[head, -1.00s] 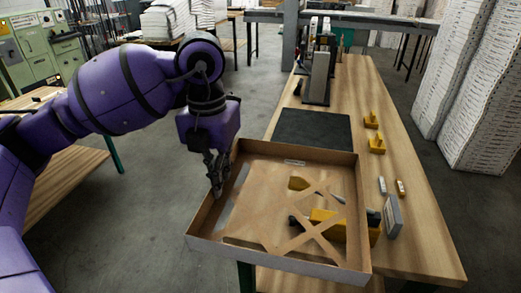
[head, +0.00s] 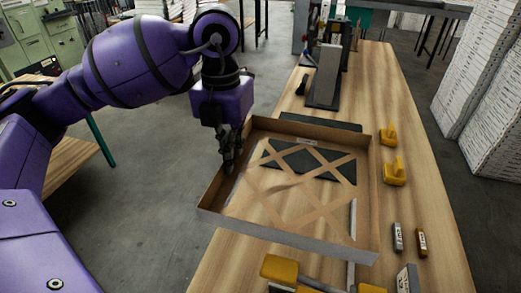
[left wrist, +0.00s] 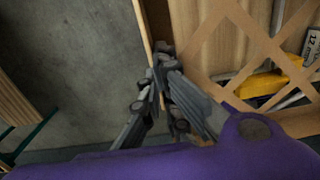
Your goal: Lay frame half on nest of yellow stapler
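The frame half (head: 228,228) is a shallow cardboard tray with low walls and a diagonal lattice floor. My left gripper (head: 229,160) is shut on its left wall and holds it above the table. In the left wrist view the fingers (left wrist: 160,70) pinch the wall, and the lattice (left wrist: 250,40) spreads to the right. A yellow part (head: 280,268) of what looks like the yellow stapler and its nest shows at the bottom of the head view, in front of the frame half. Yellow also shows through the lattice (left wrist: 262,84). The nest is mostly cut off. My right gripper is not in view.
The wooden table (head: 430,200) runs away from me. A dark mat (head: 320,125) lies partly behind and under the frame half. Two yellow blocks (head: 395,172) and small boxes (head: 397,237) stand along the right side. A grey machine (head: 325,80) stands farther back.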

